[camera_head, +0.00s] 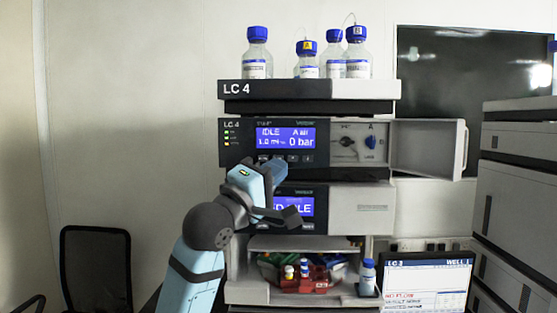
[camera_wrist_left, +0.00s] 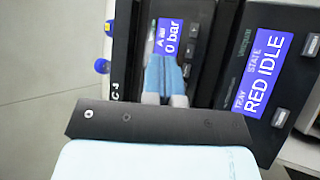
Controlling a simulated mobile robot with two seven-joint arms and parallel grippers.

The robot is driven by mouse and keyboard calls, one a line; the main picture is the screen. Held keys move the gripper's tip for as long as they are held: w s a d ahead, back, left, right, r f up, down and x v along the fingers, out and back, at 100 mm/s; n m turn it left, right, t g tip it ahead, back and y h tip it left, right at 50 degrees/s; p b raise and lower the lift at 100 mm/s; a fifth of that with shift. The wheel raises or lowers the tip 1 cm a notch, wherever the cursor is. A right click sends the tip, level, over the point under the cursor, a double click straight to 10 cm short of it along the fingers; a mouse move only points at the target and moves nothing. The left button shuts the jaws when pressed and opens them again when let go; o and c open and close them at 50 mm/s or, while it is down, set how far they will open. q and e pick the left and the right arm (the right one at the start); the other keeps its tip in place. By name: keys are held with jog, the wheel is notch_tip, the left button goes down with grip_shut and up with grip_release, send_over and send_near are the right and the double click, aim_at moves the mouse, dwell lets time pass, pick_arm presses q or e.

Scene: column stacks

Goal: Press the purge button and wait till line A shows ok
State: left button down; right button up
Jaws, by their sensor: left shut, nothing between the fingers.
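The upper LC 4 pump module (camera_head: 232,150) has a blue display (camera_head: 285,137) reading IDLE, "A air", 1.0 ml and 0 bar. The wrist view also shows "A air" and 0 bar on the display (camera_wrist_left: 167,40). A row of small dark buttons (camera_head: 307,158) runs under the display; their labels are too small to read, so I cannot tell which is purge. My left gripper (camera_head: 277,168) is shut and empty, just below that row. In the wrist view its fingertips (camera_wrist_left: 165,62) overlap the module front; I cannot tell whether they touch a button. My right gripper is not in view.
The lower module's display (camera_wrist_left: 264,70) reads TRAY STATE, RED IDLE. A door (camera_head: 425,148) stands open right of the black knob (camera_head: 347,142) and blue knob (camera_head: 371,142). Blue-capped bottles (camera_head: 257,55) stand on top. A monitor (camera_head: 426,285) is at lower right.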

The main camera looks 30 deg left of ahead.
pick_arm(q)
send_near(291, 152)
notch_tip(291, 152, up, 2)
jog(key=w+d, duration=0.2)
jog(key=shift+w+a+b, duration=0.3)
jog(key=shift+w, duration=0.35)
dwell(1.0)
jog(key=shift+r, duration=0.1)
dwell(0.4)
jog(key=shift+w+a, duration=0.2)
jog(key=shift+w, duration=0.15)
jog(key=shift+w+a+p, duration=0.2)
jog(key=shift+w+p, duration=0.1)
jog(key=shift+p, duration=0.1)
dwell(0.6)
jog(key=shift+s+d, duration=0.1)
jog(key=shift+s+d+p, duration=0.3)
jog(key=shift+s+d, duration=0.05)
jog(key=shift+s, duration=0.25)
